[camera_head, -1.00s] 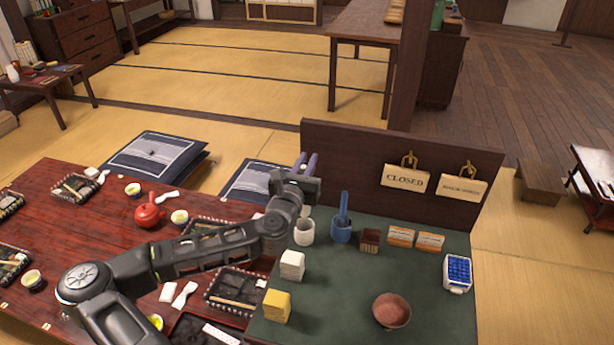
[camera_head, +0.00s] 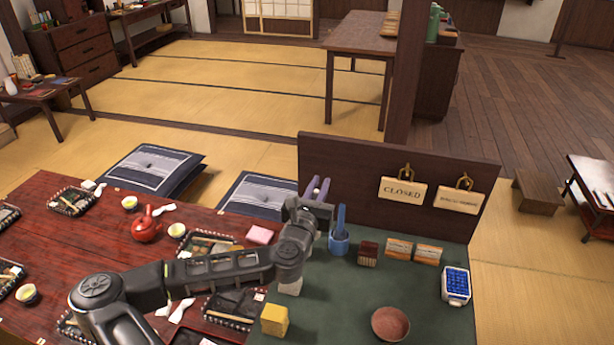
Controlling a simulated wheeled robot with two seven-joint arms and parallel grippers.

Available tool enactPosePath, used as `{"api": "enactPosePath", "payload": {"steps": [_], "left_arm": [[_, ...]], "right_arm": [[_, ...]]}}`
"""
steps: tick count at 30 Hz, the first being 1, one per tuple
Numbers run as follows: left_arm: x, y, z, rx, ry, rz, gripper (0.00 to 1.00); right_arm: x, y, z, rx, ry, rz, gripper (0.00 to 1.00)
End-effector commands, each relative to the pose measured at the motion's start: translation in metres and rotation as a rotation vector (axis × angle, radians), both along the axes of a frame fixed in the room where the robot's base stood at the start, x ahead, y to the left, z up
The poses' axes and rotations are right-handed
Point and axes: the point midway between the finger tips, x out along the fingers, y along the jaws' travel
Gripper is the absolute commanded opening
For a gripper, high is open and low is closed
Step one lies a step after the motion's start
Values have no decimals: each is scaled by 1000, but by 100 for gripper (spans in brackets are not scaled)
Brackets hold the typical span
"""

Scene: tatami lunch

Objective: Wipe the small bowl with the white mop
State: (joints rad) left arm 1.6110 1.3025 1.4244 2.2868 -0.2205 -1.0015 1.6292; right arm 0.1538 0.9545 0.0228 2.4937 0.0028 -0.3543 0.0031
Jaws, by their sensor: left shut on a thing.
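The small bowl (camera_head: 390,323), reddish-brown and round, stands upright on the green board at the lower right. My left gripper (camera_head: 317,190) reaches over the back left of this board, its purple fingertips close together and pointing away. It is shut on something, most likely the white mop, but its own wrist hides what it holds. The white cup below it is also hidden. A blue mop (camera_head: 341,217) stands in a blue cup (camera_head: 339,246) just right of the gripper. My right gripper is not in view.
A brown brush block (camera_head: 367,254), orange-and-white boxes (camera_head: 398,248), a blue-and-white box (camera_head: 455,286), a yellow block (camera_head: 274,320) and a white block (camera_head: 290,287) stand on the board. A dark panel (camera_head: 345,170) with hanging signs edges the back. The board's middle is clear.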

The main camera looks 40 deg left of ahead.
Motion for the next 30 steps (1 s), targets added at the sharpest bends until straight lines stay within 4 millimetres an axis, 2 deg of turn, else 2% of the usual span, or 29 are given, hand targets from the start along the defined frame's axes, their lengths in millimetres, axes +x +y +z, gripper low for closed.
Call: {"api": "enactPosePath", "payload": {"steps": [1,9,13,15,18,30], "left_arm": [[4,-22,-6,-3,1,-31,0],[13,-144,-32,-17,5,-219,0],[12,-183,-35,-25,4,-285,0],[12,-193,-35,-27,4,-303,0],[12,-198,-36,-28,4,-313,0],[12,-197,-36,-28,5,-311,0]], "right_arm": [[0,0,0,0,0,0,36],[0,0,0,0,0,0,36],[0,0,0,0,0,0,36],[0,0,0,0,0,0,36],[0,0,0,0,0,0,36],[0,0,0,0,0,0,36]]}}
